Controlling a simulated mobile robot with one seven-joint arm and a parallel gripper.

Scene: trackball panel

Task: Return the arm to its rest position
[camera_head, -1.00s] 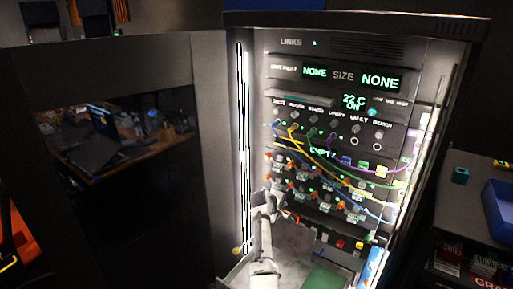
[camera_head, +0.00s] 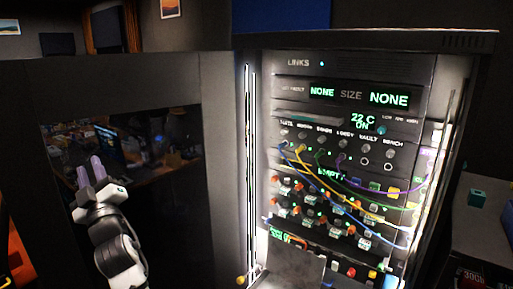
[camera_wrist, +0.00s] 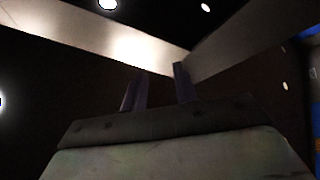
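My gripper (camera_head: 88,166) is raised at the left of the head view, in front of the dark glass of the open cabinet door. Its two purple fingers point up and stand apart with nothing between them. The wrist view also shows the gripper (camera_wrist: 158,83) with a clear gap between the fingers. My pale arm stands below it, clear of the cabinet interior in the picture.
The lit rack cabinet (camera_head: 350,68) stands open at the centre right, with coloured cables across its panel. Its door (camera_head: 150,85) fills the left side. A side table (camera_head: 487,215) with a teal block (camera_head: 477,199) is at the right.

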